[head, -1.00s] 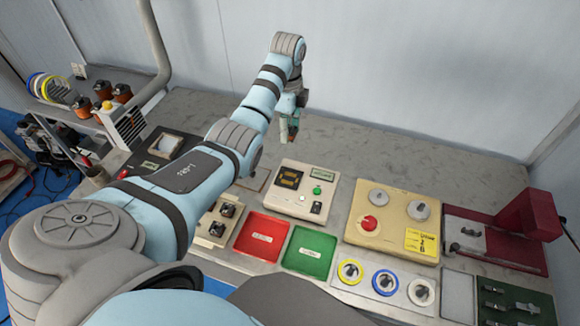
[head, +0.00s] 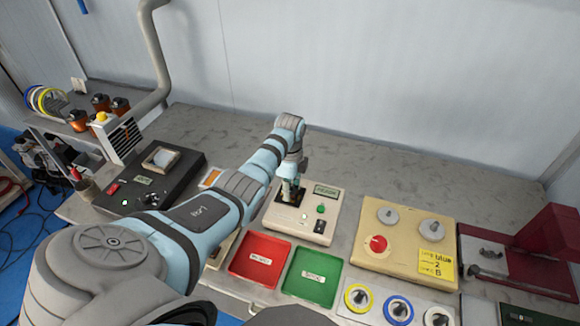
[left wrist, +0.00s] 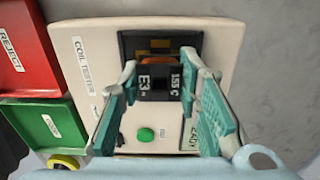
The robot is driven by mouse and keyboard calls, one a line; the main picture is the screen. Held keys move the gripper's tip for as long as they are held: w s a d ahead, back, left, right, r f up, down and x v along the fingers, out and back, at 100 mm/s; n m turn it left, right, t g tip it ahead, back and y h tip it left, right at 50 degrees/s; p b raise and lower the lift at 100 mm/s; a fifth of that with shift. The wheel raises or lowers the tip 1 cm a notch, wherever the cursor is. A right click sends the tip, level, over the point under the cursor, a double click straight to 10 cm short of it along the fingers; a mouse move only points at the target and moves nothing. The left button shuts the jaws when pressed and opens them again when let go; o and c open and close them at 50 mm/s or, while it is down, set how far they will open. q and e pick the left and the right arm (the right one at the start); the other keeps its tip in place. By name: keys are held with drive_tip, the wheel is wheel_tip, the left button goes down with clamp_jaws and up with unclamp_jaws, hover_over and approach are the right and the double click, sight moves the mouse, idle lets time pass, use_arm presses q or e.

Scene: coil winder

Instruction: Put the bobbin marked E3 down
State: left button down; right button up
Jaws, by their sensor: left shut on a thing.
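The bobbin marked E3 (left wrist: 146,84) shows in the left wrist view as a dark block with white "E3" and "155 C" lettering and a bit of orange behind it. My left gripper (head: 290,192) is shut on it, one finger on each side; the gripper also shows in the left wrist view (left wrist: 159,76). The bobbin is at the black recess of the cream coil tester (head: 322,229); the tester also shows in the left wrist view (left wrist: 90,22). I cannot tell if it touches the recess floor. In the head view the gripper hides the bobbin. My right gripper is not in view.
A red reject tray (head: 260,260) and a green tray (head: 312,274) lie in front of the tester. A cream panel with a red knob (head: 377,244) is to its right, a black device (head: 124,198) to its left. The bench behind is clear.

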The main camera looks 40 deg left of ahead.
use_arm(q)
drive_tip(key=shift+f, duration=0.1)
drive_tip(key=c, duration=1.2)
unclamp_jaws()
drive_tip(key=shift+r, duration=0.4)
wheel_tip(320, 180, up, 12)
drive_tip(key=shift+w+f+p, duration=0.1)
drive_tip(key=shift+f+p, duration=0.05)
drive_tip(key=shift+p, duration=0.8)
